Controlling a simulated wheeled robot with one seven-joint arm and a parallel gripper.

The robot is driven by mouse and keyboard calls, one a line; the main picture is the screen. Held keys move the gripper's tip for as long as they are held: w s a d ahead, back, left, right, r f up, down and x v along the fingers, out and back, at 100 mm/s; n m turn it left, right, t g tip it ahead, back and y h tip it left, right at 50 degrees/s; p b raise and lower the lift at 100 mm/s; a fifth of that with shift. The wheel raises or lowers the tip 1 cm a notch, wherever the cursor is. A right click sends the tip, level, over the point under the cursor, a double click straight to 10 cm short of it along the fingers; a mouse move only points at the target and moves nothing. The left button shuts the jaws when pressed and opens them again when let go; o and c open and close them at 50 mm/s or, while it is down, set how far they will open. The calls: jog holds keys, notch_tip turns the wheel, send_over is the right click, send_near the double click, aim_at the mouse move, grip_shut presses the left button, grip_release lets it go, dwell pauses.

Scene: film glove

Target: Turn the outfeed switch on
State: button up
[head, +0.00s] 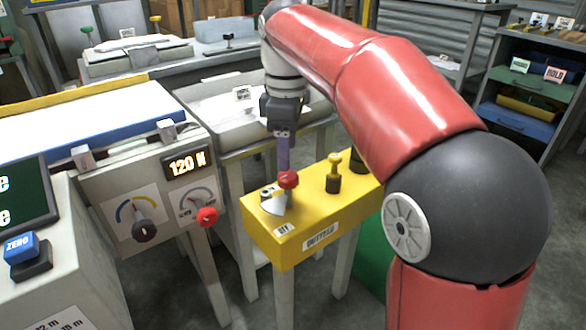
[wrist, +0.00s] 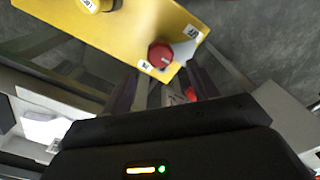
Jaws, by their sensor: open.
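The yellow outfeed box (head: 300,240) stands on legs in the middle of the head view, with an OUTFEED label on its front. Its red knob (head: 288,179) is on top near the left end, by a pale wedge. An OFF label (head: 283,229) is at the near edge; another small label (head: 268,192) is behind. In the wrist view the red knob (wrist: 160,55) lies just beyond my fingertips, between the OFF label (wrist: 193,31) and the other label (wrist: 146,66). My gripper (wrist: 162,72) is open, pointing down at the knob. Contact cannot be told.
Left is a panel (head: 170,205) with a 120 N display, a dark dial and a red knob (head: 207,216). A pale bench (head: 215,110) is behind the box.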

aim_at(287, 175)
notch_tip(287, 175, down, 6)
jog(key=shift+b, duration=0.65)
jog(key=c, duration=1)
